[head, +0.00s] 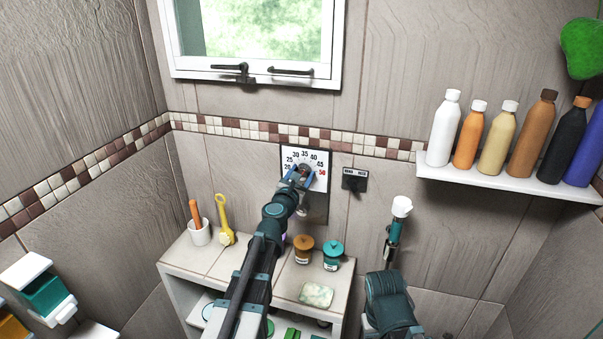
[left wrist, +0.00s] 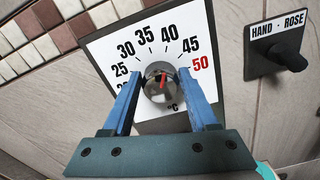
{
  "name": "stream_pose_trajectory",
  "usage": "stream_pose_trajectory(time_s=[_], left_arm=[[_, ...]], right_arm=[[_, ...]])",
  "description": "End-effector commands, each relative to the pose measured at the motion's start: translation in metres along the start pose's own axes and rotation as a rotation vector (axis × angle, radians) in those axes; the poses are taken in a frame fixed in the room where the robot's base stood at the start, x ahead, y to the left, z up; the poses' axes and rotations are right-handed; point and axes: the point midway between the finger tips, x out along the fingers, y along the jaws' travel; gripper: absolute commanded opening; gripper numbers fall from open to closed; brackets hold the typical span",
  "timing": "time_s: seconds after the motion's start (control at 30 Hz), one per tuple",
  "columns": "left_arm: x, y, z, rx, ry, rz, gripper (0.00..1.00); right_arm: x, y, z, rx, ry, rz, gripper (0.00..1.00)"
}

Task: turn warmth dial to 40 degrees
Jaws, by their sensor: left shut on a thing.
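The warmth dial is a white plate (head: 291,158) on the wall, numbered in black with a red 50. In the left wrist view, its plate (left wrist: 110,52) surrounds a round shiny knob (left wrist: 155,94) with a red pointer. The pointer aims up, about towards 40. My left gripper (head: 303,180) reaches the dial from below. In the left wrist view its two blue fingers (left wrist: 160,77) are shut on the knob, one at each side. The lower numbers are partly hidden by the left finger. My right gripper is not in view; only part of that arm shows.
A dark HAND/ROSE switch (head: 354,180) is right of the dial. Below stands a shelf unit (head: 180,246) with a cup (head: 200,235), a yellow tool (head: 225,225), an orange jar (head: 303,251) and a teal jar (head: 332,258). Several bottles stand on a wall shelf (head: 500,182).

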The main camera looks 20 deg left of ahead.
Motion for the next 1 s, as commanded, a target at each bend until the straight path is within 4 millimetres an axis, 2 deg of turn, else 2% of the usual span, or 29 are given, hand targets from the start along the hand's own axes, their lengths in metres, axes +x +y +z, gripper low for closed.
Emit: stream_pose_trajectory(time_s=[0.3, 0.33, 0.47, 0.83, 1.0], left_arm=[[0.0, 0.003, 0.0, 0.017, 0.002, 0.007, 0.04], [0.0, 0.003, 0.0, 0.017, 0.002, 0.007, 0.65], [0.0, 0.003, 0.0, 0.016, 0.001, 0.006, 0.88], [-0.001, 0.001, 0.0, 0.016, 0.001, 0.003, 0.89], [-0.011, 0.001, 0.001, 0.016, 0.001, 0.002, 0.89]], right_arm=[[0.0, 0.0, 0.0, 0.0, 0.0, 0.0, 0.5], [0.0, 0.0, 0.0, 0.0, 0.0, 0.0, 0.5], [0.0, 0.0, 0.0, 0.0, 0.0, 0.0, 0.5], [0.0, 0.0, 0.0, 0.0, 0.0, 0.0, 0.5], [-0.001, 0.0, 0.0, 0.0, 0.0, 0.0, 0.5]])
